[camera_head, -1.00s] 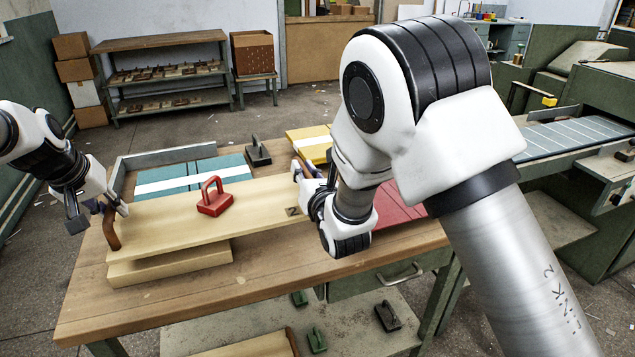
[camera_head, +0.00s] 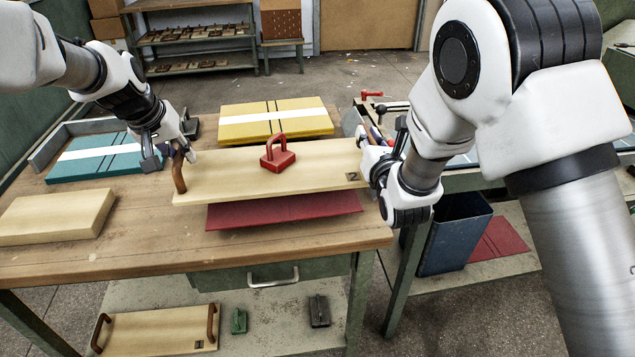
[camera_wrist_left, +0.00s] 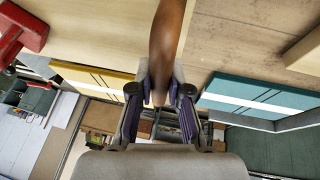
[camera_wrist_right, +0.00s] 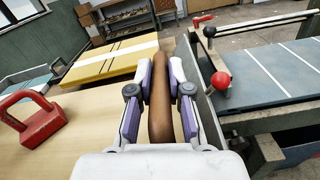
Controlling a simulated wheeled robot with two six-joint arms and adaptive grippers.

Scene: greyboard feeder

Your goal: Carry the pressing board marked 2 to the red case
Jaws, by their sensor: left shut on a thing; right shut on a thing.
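The pressing board marked 2 (camera_head: 235,180) is a long pale wooden board with a brown handle at each end. A red weight with a loop handle (camera_head: 278,158) stands on it. My left gripper (camera_head: 180,156) is shut on the left brown handle (camera_wrist_left: 168,45). My right gripper (camera_head: 371,150) is shut on the right handle (camera_wrist_right: 160,105). The board looks level, over the flat red case (camera_head: 285,211) on the bench. The red case shows in front of the board and its back part is hidden; I cannot tell the gap between them.
A yellow case (camera_head: 275,121) with a white band lies behind the board. A teal case (camera_head: 95,160) lies back left, a pale block (camera_head: 55,215) at the left. A machine with a red ball knob (camera_wrist_right: 220,80) stands right.

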